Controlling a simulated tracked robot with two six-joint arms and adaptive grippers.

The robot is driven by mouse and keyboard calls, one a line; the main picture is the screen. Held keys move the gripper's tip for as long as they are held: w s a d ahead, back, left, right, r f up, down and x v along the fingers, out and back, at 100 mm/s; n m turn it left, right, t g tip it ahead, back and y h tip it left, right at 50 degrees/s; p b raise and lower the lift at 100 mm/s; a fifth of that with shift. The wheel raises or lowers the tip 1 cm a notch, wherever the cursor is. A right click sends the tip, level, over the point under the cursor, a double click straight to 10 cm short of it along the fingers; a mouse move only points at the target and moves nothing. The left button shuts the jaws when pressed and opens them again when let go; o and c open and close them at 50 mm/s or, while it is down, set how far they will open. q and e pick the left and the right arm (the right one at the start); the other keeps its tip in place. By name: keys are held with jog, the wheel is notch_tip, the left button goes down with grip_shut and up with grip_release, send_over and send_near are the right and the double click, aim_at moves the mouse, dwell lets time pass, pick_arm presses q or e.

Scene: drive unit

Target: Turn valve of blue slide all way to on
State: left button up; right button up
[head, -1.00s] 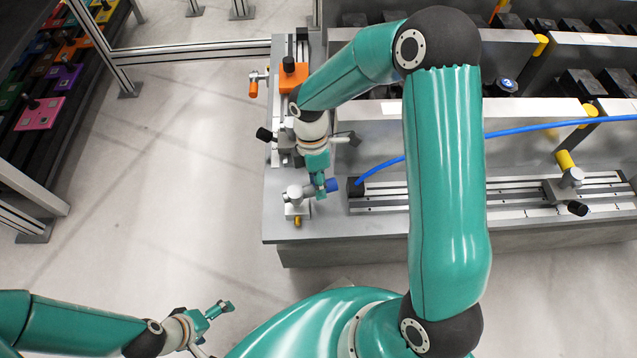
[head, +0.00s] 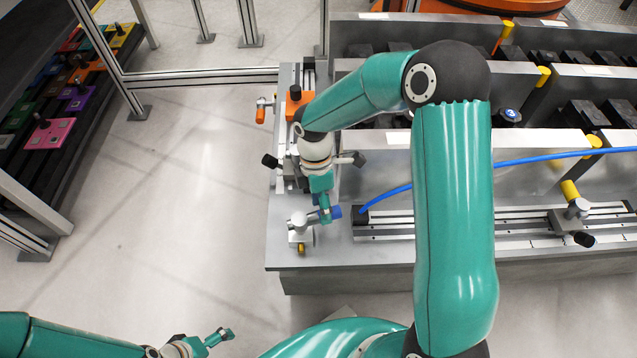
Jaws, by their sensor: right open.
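A grey valve (head: 299,221) stands at the front left corner of the drive unit's bench. My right gripper (head: 325,213) reaches down at this blue part from behind. Its teal fingers are open and partly cover the handle. I cannot tell whether they touch it. The blue slide itself is not clearly seen; a blue hose (head: 400,189) runs to the black end of a long rail. My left gripper (head: 221,338) is low in the picture, away from the bench, and looks open and empty.
An orange block (head: 296,100) with an orange-handled valve (head: 261,110) stands at the back left of the bench. Coloured panels (head: 50,133) stand at far left. The floor between is clear.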

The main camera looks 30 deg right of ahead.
jog(key=v, duration=1)
jog(key=shift+c, duration=0.4)
